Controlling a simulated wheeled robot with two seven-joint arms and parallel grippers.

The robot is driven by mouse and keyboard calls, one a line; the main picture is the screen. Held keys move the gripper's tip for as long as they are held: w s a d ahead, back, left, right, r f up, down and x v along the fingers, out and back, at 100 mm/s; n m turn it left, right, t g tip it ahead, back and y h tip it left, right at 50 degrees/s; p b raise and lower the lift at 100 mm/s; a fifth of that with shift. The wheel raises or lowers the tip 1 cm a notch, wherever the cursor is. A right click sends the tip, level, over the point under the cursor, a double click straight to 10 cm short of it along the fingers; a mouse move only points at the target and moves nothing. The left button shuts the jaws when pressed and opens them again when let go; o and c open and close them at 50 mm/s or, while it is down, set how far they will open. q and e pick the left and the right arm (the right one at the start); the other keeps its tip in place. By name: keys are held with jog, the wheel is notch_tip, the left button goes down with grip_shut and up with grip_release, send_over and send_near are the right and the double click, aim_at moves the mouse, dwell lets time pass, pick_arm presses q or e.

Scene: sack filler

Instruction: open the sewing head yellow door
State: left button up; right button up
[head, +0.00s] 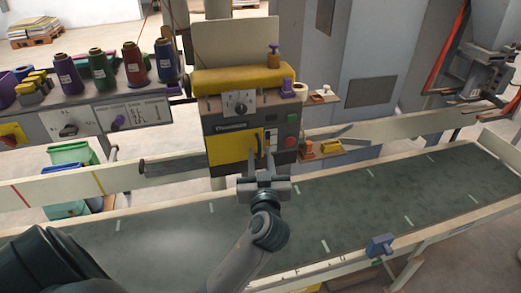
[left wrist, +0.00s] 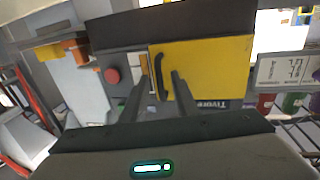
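The sewing head (head: 238,103) stands behind the conveyor, with its yellow door (head: 230,147) on the front, lying flat and shut against the housing. In the left wrist view the yellow door (left wrist: 215,68) shows turned around, with a dark curved handle (left wrist: 159,75) along one edge. My left gripper (head: 261,155) is in front of the door's handle edge, fingers pointing at the head. In the left wrist view its two fingers (left wrist: 160,80) are apart, with the handle showing between their tips. I cannot tell whether they touch it. My right gripper is not in view.
A red button (head: 291,142) is right of the door, and a small shelf (head: 325,152) juts out at the right. The green conveyor belt (head: 350,205) below is clear. Several thread spools (head: 166,60) stand on a panel at the left.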

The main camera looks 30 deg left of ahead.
pick_arm(q)
jog(key=shift+r, duration=0.1)
jog(key=shift+c, duration=0.7)
grip_shut()
dwell(0.8)
